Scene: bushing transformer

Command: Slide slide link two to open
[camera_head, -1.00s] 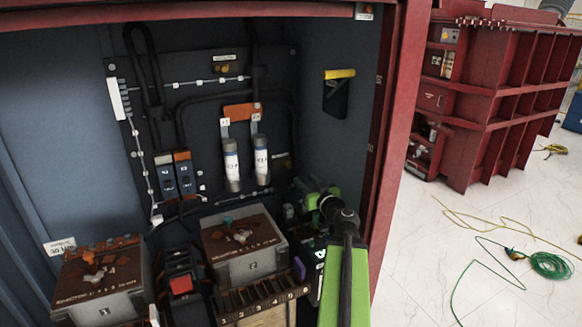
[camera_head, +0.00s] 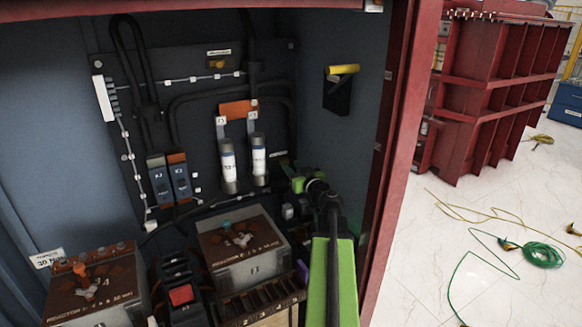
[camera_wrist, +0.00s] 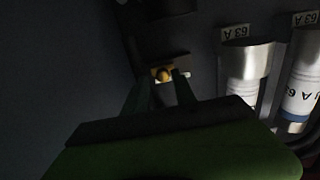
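In the wrist view, a small brass knob (camera_wrist: 163,74) on a dark fitting sits between the tips of my gripper's two green fingers (camera_wrist: 164,82). The fingers stand apart, and I cannot tell whether they touch the knob. No readable label shows which slide link it belongs to. In the head view, my green gripper (camera_head: 292,184) is at the cabinet's back right, just right of the two fuses. Its tips and the knob are hidden or too small to make out there.
Two white fuses, left (camera_head: 228,163) and right (camera_head: 258,158), stand close left of my gripper; both show in the wrist view. A grey box (camera_head: 255,262) lies below. The cabinet's right wall (camera_head: 350,155) is near. Black cables loop over the back panel.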

